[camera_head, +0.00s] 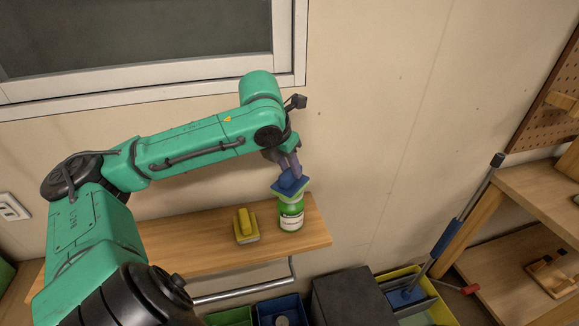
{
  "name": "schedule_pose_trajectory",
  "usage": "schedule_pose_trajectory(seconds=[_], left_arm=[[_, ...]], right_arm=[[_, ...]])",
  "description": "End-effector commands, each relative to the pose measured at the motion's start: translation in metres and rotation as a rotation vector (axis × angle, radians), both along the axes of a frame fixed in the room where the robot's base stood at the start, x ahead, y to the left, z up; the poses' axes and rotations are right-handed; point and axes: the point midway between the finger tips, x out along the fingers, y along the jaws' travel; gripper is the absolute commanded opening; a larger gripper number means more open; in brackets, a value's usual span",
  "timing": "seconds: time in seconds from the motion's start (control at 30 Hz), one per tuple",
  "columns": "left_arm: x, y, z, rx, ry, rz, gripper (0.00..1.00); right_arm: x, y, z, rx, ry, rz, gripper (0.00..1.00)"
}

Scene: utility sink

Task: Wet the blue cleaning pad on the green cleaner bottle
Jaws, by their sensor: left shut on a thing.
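The green cleaner bottle (291,216) with a pale label stands upright on the wooden wall shelf (198,256), near its right end. The blue cleaning pad (288,186) is right at the bottle's top and covers it; I cannot tell whether they touch. My left gripper (288,167) points down from above and is shut on the blue cleaning pad. My right gripper is not in view.
A yellow sponge-like block (246,225) sits on the shelf left of the bottle. Below are a metal bar (240,291), a dark box (350,297) and a yellow bin (438,306). A long handle (460,218) leans near the wooden shelving (530,200) at right.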

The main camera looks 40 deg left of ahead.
Motion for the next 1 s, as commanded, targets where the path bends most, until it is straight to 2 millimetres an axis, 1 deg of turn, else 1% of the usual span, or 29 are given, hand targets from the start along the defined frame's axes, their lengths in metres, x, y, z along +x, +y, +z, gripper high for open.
schedule_pose_trajectory(seconds=[0.03, 0.5, 1.0], left_arm=[[0.0, 0.0, 0.012, 0.0, -0.001, 0.0, 0.0], [0.0, 0.0, 0.057, 0.0, -0.002, 0.0, 0.0], [0.0, 0.0, 0.055, 0.0, -0.002, 0.0, 0.0]], right_arm=[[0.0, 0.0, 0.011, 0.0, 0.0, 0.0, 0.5], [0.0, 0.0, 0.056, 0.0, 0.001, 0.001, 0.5], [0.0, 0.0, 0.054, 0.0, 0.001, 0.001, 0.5]])
